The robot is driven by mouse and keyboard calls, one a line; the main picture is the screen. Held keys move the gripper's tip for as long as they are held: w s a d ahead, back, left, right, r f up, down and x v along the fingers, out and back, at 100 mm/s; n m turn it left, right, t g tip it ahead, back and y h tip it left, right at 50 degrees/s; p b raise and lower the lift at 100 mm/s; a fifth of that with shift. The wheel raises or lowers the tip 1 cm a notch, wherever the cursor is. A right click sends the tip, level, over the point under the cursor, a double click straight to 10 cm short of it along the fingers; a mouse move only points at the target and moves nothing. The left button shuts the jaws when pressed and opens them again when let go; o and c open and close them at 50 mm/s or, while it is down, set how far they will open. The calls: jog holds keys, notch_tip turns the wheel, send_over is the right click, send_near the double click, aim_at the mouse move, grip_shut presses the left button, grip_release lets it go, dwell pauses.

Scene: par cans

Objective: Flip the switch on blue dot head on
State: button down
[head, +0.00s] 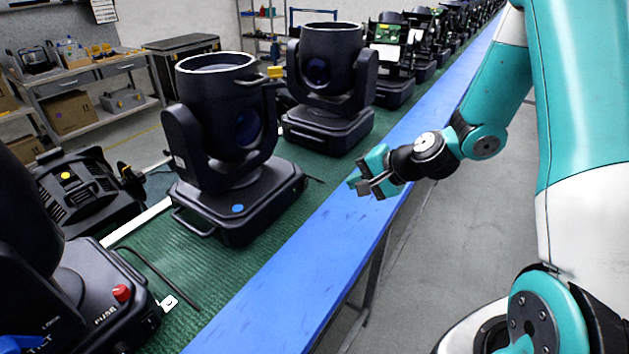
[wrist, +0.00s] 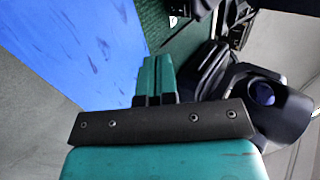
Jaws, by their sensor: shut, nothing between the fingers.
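The blue dot head (head: 218,120) is a black moving-head light standing upright on the green mat, with a blue dot (head: 238,208) on its base. I cannot make out a switch on the sides of it that face me. My gripper (head: 360,184) is shut and empty, to the right of this head and apart from it, above the blue rail. In the wrist view the teal fingers (wrist: 155,78) are together. A black head with a round lens (wrist: 262,93) shows at the right there; I cannot tell which head it is.
A blue rail (head: 300,252) edges the green mat (head: 215,275). Another head (head: 325,60) stands behind, with more beyond it. A yellow-dot unit (head: 85,200) lies at left. Floor right of the rail is clear.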

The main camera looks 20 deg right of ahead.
aim_at(305, 185)
jog(key=p+x, duration=0.3)
jog(key=x, duration=0.5)
jog(key=shift+w+a+f, duration=0.15)
jog(key=shift+w+a, duration=0.05)
jog(key=shift+a, duration=0.05)
jog(key=shift+w+a+r+p, duration=0.15)
jog(key=shift+w+a+p, duration=0.25)
jog(key=shift+w, duration=0.15)
jog(key=shift+w+a+r+p, duration=0.1)
jog(key=shift+w+a+p, duration=0.25)
jog(key=shift+w, duration=0.2)
jog(key=shift+w+a+f, duration=0.1)
jog(key=shift+w+a, duration=0.2)
jog(key=shift+w, duration=0.3)
jog(key=shift+p, duration=0.3)
